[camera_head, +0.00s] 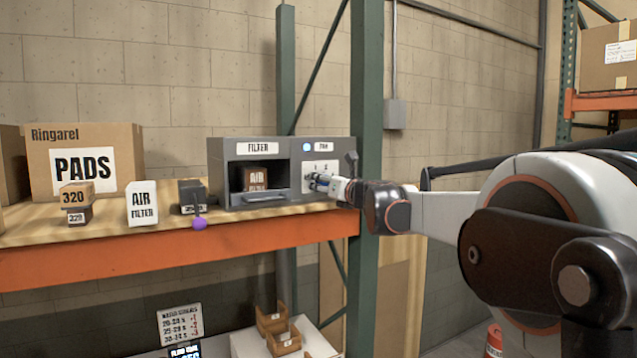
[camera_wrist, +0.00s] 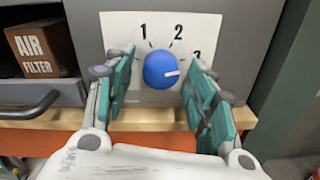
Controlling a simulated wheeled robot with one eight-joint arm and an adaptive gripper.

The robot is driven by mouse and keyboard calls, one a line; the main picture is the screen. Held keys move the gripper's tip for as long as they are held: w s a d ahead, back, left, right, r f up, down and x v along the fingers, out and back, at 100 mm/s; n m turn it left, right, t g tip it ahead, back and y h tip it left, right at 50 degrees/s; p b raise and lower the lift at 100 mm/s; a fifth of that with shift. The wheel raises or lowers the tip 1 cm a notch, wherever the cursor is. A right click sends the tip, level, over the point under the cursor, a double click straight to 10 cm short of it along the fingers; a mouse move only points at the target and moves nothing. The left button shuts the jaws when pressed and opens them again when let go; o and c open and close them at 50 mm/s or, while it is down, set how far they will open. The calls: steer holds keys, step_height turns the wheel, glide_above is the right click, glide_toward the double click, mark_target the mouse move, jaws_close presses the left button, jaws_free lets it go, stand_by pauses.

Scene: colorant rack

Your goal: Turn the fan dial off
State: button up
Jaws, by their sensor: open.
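The fan dial (camera_wrist: 161,69) is a round blue knob on a white plate (camera_wrist: 205,30) marked 1, 2 and 3. Its white pointer mark points right, towards the 3 side. In the wrist view my gripper (camera_wrist: 160,76) is open, with one teal-padded finger to the left of the dial and one to the right. I see gaps between the pads and the knob. The right finger partly covers the 3. In the head view my gripper (camera_head: 318,183) is at the fan panel (camera_head: 332,167) of the grey unit, and the dial cannot be made out there.
The grey unit's left bay, labelled FILTER (camera_head: 258,147), holds a brown air filter box (camera_head: 255,178) behind a handle. A green rack post (camera_head: 366,90) stands just right of the unit.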

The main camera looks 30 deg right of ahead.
steer(key=shift+r, duration=0.15)
steer(key=shift+c, duration=0.8)
steer(key=c, duration=0.9)
